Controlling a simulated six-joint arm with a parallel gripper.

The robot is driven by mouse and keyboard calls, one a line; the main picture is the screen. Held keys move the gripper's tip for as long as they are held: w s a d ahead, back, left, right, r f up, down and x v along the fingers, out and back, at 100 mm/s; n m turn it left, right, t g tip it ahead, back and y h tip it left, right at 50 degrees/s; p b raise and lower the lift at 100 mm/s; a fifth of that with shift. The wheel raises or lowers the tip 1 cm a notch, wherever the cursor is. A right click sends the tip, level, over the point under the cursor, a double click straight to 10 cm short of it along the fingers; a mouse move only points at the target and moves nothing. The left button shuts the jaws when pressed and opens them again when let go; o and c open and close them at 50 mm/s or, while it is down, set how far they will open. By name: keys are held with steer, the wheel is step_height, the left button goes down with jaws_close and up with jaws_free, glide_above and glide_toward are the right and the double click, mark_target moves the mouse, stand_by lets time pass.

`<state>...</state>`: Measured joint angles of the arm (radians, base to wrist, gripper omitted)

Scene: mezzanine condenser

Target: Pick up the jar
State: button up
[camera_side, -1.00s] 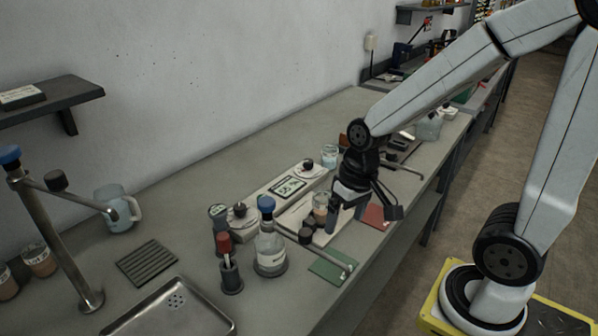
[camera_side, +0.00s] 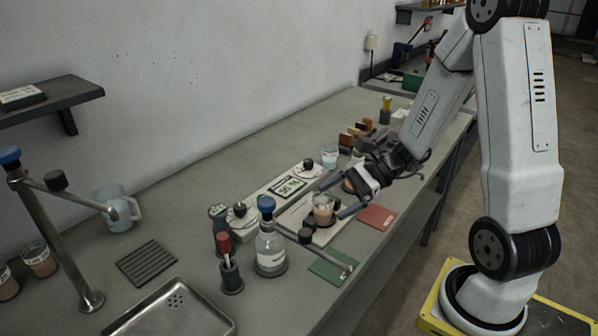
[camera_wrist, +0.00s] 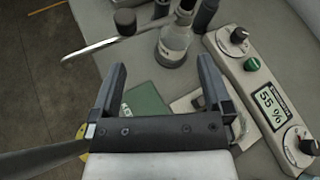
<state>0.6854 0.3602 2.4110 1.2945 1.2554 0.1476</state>
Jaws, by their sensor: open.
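A small glass jar with beige contents (camera_side: 323,212) stands on a pale plate on the bench in the side view. My gripper (camera_side: 332,201) is open, low beside the jar, its fingers pointing left toward it. From this angle I cannot tell whether the jar is between the fingers or only in front of them. In the wrist view my gripper (camera_wrist: 161,64) has both fingers apart with nothing between the tips. The jar is not clear there; a glassy edge shows by the right finger, partly hidden.
A blue-capped bottle (camera_side: 270,252) and a red-topped dropper (camera_side: 229,270) stand left of the jar. A meter reading 55 % (camera_side: 288,187) lies behind.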

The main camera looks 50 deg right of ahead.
mark_target(333, 202)
steer(key=w+d+r+m+t+h, duration=0.15)
steer(key=d+m+t+h, duration=0.35)
steer(key=d+m+t, duration=0.65)
steer(key=shift+n+g, duration=0.75)
steer(key=shift+g, duration=0.2)
steer(key=f, duration=0.8)
steer(key=w+d+f, duration=0.1)
steer(key=f, duration=0.4)
steer(key=shift+d, duration=0.1)
steer(key=shift+w+y, duration=0.1)
steer(key=shift+y, duration=0.2)
steer(key=shift+x, duration=1.25)
steer(key=shift+x, duration=2.6)
